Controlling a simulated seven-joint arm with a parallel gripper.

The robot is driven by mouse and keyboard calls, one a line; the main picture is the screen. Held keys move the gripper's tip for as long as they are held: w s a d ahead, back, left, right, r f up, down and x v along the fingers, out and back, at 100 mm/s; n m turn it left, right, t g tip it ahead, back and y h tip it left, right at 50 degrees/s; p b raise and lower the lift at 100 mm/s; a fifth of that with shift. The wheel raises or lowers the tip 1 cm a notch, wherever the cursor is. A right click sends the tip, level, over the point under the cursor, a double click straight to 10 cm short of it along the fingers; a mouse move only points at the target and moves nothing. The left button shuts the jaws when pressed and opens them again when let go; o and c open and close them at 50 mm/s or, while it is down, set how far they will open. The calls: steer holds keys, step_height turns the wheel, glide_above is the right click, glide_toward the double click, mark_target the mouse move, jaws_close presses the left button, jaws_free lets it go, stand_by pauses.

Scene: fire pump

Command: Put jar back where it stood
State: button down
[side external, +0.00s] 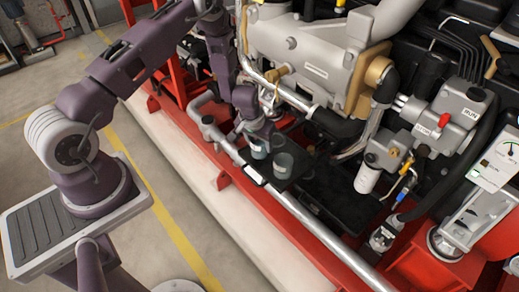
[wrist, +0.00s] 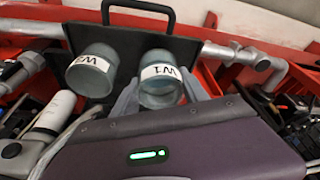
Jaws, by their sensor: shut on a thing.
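A grey-green glass jar labelled W1 (wrist: 162,92) sits between the two fingers of my gripper (wrist: 158,84) in the wrist view. The fingers are shut on its sides. In the side view my gripper (side external: 257,138) comes down over this jar (side external: 258,152) at the black tray. I cannot tell whether W1's base touches the tray.
A silver rail (side external: 315,225) and red frame (side external: 275,223) run along the tray's outer side. The engine (side external: 305,60) and its pipes crowd the inner side. A white filter cylinder (side external: 367,179) stands to the right.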

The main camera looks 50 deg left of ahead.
steer(key=shift+f, duration=1.2)
steer(key=c, duration=0.6)
jaws_free()
steer(key=shift+f, duration=0.15)
